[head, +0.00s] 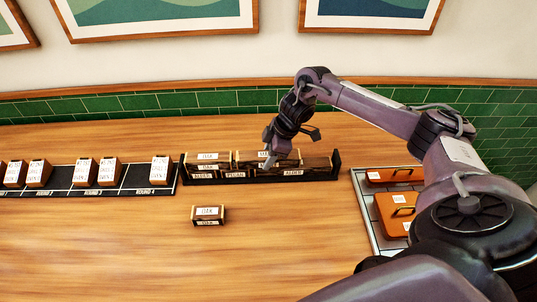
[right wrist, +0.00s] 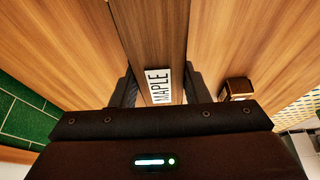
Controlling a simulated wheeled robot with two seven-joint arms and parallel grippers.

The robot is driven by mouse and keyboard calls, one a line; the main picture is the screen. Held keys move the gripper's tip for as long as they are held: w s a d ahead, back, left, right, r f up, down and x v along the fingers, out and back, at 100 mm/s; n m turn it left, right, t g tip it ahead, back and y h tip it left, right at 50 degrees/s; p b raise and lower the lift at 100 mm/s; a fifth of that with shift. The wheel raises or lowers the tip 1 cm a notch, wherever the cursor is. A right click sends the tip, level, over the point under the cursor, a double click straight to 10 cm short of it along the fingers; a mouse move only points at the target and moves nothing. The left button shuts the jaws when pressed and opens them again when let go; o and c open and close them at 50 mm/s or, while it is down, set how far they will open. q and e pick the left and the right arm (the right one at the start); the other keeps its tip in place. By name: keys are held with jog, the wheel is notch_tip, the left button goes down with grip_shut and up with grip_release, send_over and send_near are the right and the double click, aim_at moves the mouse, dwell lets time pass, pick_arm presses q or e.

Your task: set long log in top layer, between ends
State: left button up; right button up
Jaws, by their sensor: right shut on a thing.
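My right gripper (head: 268,160) is over the right half of a dark log rack (head: 337,160) in the head view. In the right wrist view its fingers (right wrist: 158,92) are shut on a long brown log (right wrist: 150,35) with a MAPLE label. A log with an OAK label (head: 207,156) is higher up at the left end. The gripper partly hides the upper right part, so I cannot tell whether the held log touches the rack. My left gripper is out of view.
A short OAK-labelled block (head: 208,215) lies on the table in front of the rack. A dark strip (head: 122,184) with several labelled brown boxes is at left. A metal tray (head: 366,219) with orange cases is at right. The front table is mostly clear.

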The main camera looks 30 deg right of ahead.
jog(key=o, duration=1.1)
jog(key=shift+r, duration=0.15)
jog(key=shift+d+r, duration=0.15)
jog(key=shift+r, duration=0.05)
jog(key=b+v, duration=0.2)
jog(key=v, duration=0.4)
jog(key=shift+d+r, duration=0.15)
jog(key=shift+r, duration=0.15)
jog(key=p+v, duration=0.1)
jog(key=v, duration=0.4)
jog(key=shift+s, duration=0.1)
